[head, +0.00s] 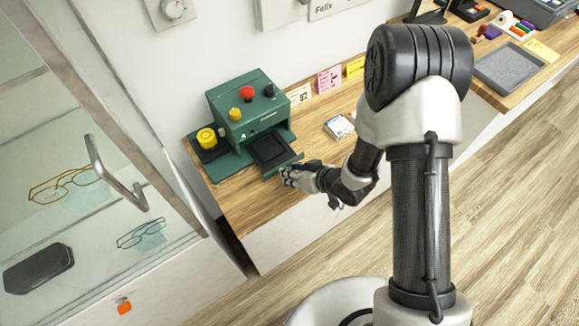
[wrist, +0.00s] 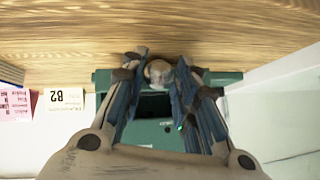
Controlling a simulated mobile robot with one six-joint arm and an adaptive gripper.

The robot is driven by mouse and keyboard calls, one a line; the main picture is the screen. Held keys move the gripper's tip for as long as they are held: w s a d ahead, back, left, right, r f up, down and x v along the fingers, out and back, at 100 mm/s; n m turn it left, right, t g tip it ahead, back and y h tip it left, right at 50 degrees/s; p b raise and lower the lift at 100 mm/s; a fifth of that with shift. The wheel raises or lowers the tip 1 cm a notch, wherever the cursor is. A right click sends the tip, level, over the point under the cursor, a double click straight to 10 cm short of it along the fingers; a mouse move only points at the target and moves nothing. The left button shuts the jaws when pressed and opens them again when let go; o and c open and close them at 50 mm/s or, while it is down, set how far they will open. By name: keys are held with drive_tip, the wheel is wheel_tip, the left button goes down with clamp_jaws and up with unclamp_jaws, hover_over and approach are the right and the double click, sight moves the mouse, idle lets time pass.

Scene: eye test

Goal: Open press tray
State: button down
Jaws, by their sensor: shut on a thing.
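The green press (head: 245,112) stands on the wooden counter, with a red button on top and yellow and black knobs. Its press tray (head: 270,149), with a dark recess, sticks out of the front of the press toward me. My gripper (head: 288,173) is at the tray's front edge. In the wrist view, my gripper (wrist: 160,72) has its fingers either side of a round grey knob (wrist: 159,73) at the tray's front and is shut on it. The dark recess of the tray (wrist: 155,105) shows between the fingers, which hide part of the tray and press.
A yellow round part (head: 206,137) sits at the press's left. Cards (head: 329,79) stand along the wall, and a small box (head: 339,126) lies right of the press. A glass case with spectacles (head: 60,186) is at the left. A grey tray (head: 512,68) lies far right.

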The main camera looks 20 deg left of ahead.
drive_tip(key=shift+s+d, duration=0.1)
drive_tip(key=c, duration=1.2)
unclamp_jaws()
drive_tip(key=shift+c, duration=0.2)
drive_tip(key=v, duration=1.1)
drive_tip(key=shift+d+r, duration=0.2)
drive_tip(key=shift+r, duration=0.15)
